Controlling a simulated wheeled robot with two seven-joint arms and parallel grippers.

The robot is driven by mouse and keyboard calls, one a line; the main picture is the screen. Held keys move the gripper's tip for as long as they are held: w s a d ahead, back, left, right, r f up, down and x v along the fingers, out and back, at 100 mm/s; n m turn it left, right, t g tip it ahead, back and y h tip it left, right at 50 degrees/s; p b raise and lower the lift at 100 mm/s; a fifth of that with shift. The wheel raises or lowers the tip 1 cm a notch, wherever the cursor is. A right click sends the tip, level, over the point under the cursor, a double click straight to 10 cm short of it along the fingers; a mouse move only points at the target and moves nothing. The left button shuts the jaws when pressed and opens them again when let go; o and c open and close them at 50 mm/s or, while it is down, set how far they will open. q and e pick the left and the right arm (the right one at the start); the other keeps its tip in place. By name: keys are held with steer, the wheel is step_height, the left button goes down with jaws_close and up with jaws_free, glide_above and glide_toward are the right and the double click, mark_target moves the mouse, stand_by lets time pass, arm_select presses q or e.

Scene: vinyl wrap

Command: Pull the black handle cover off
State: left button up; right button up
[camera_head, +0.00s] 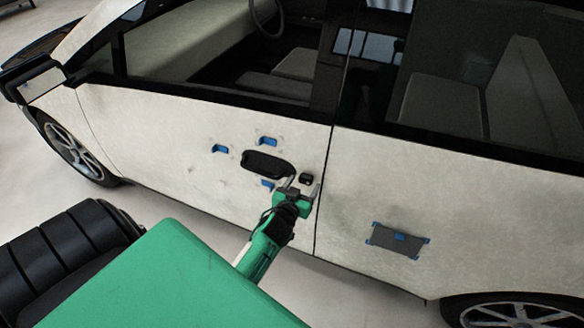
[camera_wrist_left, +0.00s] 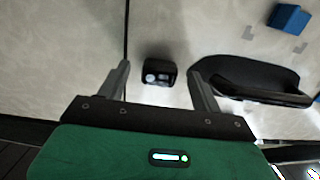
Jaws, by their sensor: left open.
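The black handle cover (camera_head: 306,179) is a small dark block on the white car door, just right of the long black door handle (camera_head: 268,164). In the left wrist view the cover (camera_wrist_left: 158,76) has small round light marks on its face, and the handle (camera_wrist_left: 255,80) is to its right. My left gripper (camera_head: 303,187) is open at the door, its fingertips on either side of the cover. In the left wrist view its fingers (camera_wrist_left: 159,70) stand apart with gaps to the cover on both sides. My right gripper is not in view.
Several blue blocks, one at the upper left of the handle (camera_head: 219,148), are on the door around it. A grey patch with blue corners (camera_head: 398,240) is on the rear door. The door seam runs just right of the cover. Open floor lies below the car.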

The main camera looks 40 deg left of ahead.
arm_select(q)
steer(key=b+v, duration=0.2)
steer(key=v, duration=1)
steer(key=shift+s, duration=0.15)
steer(key=shift+d, duration=0.15)
steer(key=s+d+f+m+g+h, duration=0.1)
steer(key=s+d+f+g, duration=0.25)
steer(key=f, duration=0.85)
steer(key=s+d+f+m+g+h, duration=0.15)
steer(key=s+f, duration=0.25)
steer(key=f, duration=0.8)
steer(key=s+d+f+g+h, duration=0.1)
steer(key=s+d+f+g, duration=0.25)
steer(key=f, duration=0.85)
steer(key=s+f+g, duration=0.2)
steer(key=s+f, duration=0.3)
steer(key=s, duration=0.4)
steer(key=s+a+f+m+g, duration=0.1)
steer(key=s+f+g, duration=0.1)
steer(key=s+f, duration=0.4)
steer(key=s+f+m+g, duration=0.1)
steer(key=s+f+g, duration=0.1)
steer(key=s+f, duration=0.4)
steer(key=s, duration=0.5)
steer(key=shift+s+a, duration=0.35)
steer(key=shift+a, duration=0.05)
steer(key=shift+m, duration=0.25)
